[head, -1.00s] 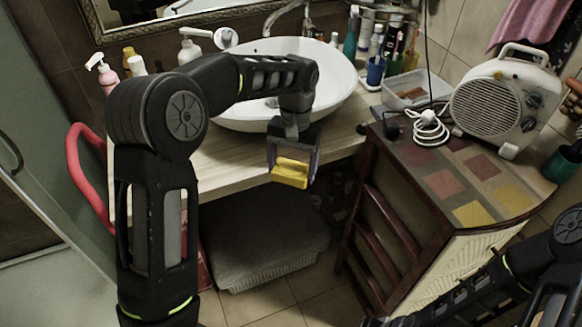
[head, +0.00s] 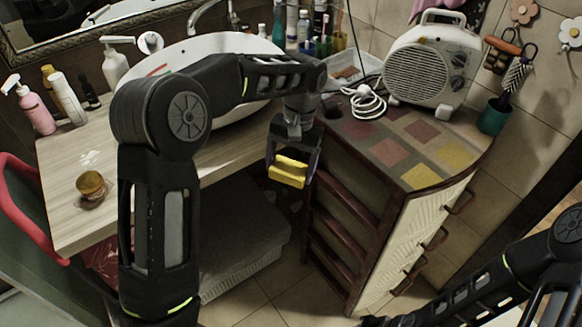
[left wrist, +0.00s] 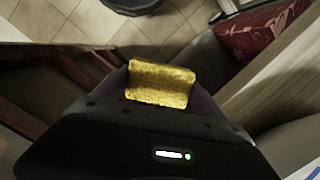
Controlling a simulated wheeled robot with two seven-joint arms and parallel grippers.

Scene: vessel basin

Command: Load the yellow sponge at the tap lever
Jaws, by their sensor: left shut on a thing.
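The yellow sponge (head: 288,171) is held between the fingers of my left gripper (head: 292,163), in the air in front of the counter and beside the wooden cabinet. In the left wrist view the sponge (left wrist: 161,83) sits across the jaws with its broad face showing. The tap (head: 208,12) rises behind the white basin (head: 222,45), at the top edge of the head view. I cannot make out its lever. My right arm comes in at the lower right; its end is at the bottom edge, too dark and cut off to read.
A wooden cabinet (head: 345,205) with a heater (head: 428,65) and a coiled white cable (head: 367,102) stands to the right. Bottles (head: 66,95) and a small amber jar (head: 91,185) stand on the counter (head: 62,160) at left. Cups and bottles crowd behind the basin.

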